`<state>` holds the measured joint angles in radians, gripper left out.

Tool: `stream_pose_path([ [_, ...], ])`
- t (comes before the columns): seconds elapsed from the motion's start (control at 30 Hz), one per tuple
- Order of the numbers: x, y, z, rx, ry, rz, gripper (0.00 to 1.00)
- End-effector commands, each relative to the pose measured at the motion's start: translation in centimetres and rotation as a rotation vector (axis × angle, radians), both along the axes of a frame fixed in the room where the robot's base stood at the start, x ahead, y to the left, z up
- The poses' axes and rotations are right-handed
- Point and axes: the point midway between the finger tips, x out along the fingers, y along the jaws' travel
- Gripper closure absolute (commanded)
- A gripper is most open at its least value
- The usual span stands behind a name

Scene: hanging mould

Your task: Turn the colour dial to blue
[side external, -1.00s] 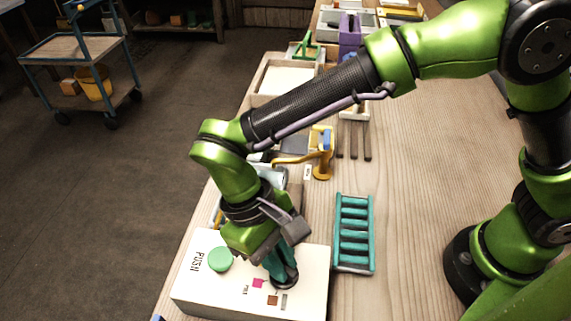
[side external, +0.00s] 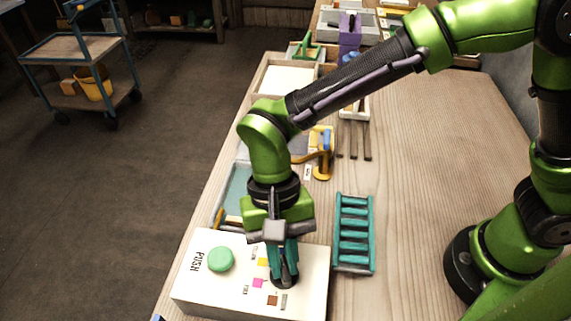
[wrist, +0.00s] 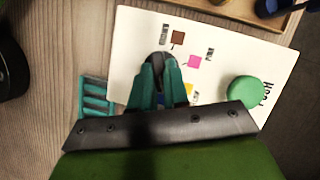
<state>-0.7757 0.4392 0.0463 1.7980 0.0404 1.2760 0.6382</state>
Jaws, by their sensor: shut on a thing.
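The colour dial (wrist: 158,62) is a dark knob on a white box (side external: 200,292). My gripper (side external: 284,272) comes down on it from above, its teal fingers shut on the dial. In the wrist view the fingers (wrist: 157,72) close around the dial's sides. Around the dial are colour squares: brown (wrist: 178,38), magenta (wrist: 194,62) and yellow (side external: 263,262), the last partly covered in the wrist view. Which square the dial points at I cannot tell.
A green PUSH button (side external: 221,259) sits on the same box, left of the dial. A teal rack (side external: 354,235) stands close to the right. An orange-brown handle (side external: 321,165) is behind. The wooden table (side external: 430,200) is clear further right.

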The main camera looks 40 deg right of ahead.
Motion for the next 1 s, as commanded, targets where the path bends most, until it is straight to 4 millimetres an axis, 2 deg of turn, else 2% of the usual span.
stream_pose_path([
  [0.3, 0.08, -0.14, 0.14, 0.001, -0.004, -0.124, 1.00],
  [0.83, 0.09, -0.16, 0.16, 0.001, -0.002, -0.153, 1.00],
  [0.87, 0.09, -0.16, 0.16, 0.001, -0.002, -0.153, 0.83],
  [1.0, 0.05, -0.14, 0.12, 0.001, -0.001, -0.151, 0.62],
])
